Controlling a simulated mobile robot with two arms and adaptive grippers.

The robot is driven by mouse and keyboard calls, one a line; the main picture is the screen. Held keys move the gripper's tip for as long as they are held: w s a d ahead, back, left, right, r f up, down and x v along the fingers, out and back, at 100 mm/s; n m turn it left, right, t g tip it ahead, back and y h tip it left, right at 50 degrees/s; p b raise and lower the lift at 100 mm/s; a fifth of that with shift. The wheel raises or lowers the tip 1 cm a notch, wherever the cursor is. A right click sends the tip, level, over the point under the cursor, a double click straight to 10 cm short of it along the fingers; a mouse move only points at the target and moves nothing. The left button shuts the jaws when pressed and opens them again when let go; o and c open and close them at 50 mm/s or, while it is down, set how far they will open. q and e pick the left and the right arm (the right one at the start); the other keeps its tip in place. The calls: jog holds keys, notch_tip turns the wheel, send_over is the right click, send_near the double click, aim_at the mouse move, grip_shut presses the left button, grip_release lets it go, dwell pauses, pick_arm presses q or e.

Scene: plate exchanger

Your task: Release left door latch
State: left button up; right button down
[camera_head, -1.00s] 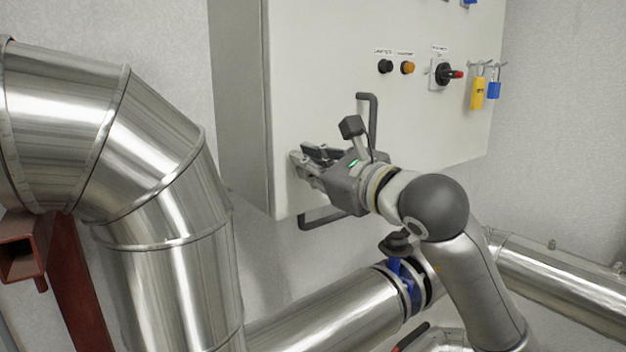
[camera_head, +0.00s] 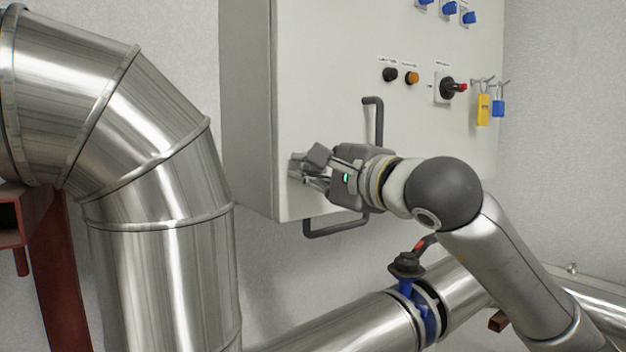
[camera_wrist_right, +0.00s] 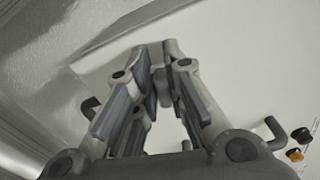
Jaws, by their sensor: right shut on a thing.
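The white cabinet (camera_head: 320,60) hangs on the wall with its door face towards me. My right gripper (camera_head: 299,168) is at the lower left of this face, near the door's left edge. In the right wrist view its two fingers (camera_wrist_right: 170,58) close together around a small grey part, which looks like the left door latch (camera_wrist_right: 160,86). The fingers hide most of the latch, and in the head view I cannot make it out. How far it is turned is unclear. My left gripper is not in view.
A dark vertical handle (camera_head: 378,122) stands just behind my right wrist, and a lower handle (camera_head: 335,229) is below the gripper. Knobs, a red-tipped switch (camera_head: 450,87) and a yellow padlock (camera_head: 483,108) are to the right. A large metal pipe (camera_head: 165,235) fills the left.

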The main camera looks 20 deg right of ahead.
jog(key=shift+f+n+b, duration=0.25)
jog(key=shift+n+b, duration=0.3)
jog(key=shift+n, duration=0.55)
jog(key=c, duration=1.5)
grip_release()
jog(key=shift+a, duration=0.1)
jog(key=shift+s, duration=0.1)
jog(key=v, duration=1.2)
